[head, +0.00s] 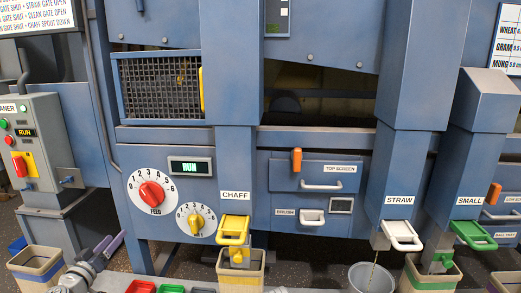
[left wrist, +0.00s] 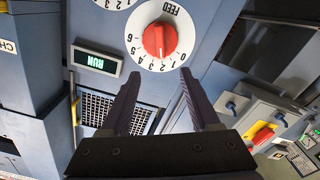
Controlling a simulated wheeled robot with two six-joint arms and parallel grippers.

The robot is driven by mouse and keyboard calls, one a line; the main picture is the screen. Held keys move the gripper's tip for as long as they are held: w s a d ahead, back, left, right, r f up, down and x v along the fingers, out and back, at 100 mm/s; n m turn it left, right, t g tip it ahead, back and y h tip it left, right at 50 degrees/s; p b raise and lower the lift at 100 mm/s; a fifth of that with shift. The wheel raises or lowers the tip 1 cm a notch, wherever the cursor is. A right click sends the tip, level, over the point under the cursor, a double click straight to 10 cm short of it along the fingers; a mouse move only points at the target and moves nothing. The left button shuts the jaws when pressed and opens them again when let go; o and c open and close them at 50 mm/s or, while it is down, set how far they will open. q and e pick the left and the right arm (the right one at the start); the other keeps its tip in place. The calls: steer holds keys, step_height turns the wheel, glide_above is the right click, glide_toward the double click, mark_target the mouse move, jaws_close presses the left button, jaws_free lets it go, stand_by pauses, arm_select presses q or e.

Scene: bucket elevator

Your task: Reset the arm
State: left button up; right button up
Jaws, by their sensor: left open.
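My left gripper (head: 108,242) is at the lower left of the head view, below and left of the FEED dial. Its dark purple fingers stand apart with nothing between them. In the left wrist view the open fingers (left wrist: 158,98) point toward the machine's panel. The red FEED knob (left wrist: 153,39) shows upside down beyond the fingertips, apart from them. The same red knob shows in the head view (head: 152,194). My right gripper is not in either view.
A yellow-knobbed dial (head: 196,221) and a RUN display (head: 190,167) sit near FEED. A control box (head: 40,140) stands at left. A bin (head: 36,265) is left of my gripper; the CHAFF bin (head: 240,268) is right. Coloured trays (head: 172,288) line the bottom edge.

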arm_select(q)
steer(key=s+d+f+m+g+h+p, duration=0.15)
steer(key=d+g+p, duration=0.25)
steer(key=d, duration=0.7)
steer(key=s+d+m+g+h+p, duration=0.2)
steer(key=d+m+g+h+p, duration=0.15)
steer(key=d, duration=0.65)
steer(key=s+d+f+m+g+h+p, duration=0.15)
steer(key=d+g+p, duration=0.3)
steer(key=d, duration=0.65)
steer(key=s+d+r+g+y+p, duration=0.1)
steer(key=s+d+g+y+p, duration=0.1)
steer(key=s, duration=0.5)
steer(key=s+d+r+m+g+y+p, duration=0.1)
steer(key=s+d+r+g+y+p, duration=0.1)
steer(key=s+y+p, duration=0.5)
steer(key=shift+s+d+r+g+p, duration=0.35)
steer(key=shift+d+g+p, duration=0.4)
steer(key=shift+g, duration=0.45)
steer(key=shift+m, duration=0.25)
steer(key=shift+c, duration=0.4)
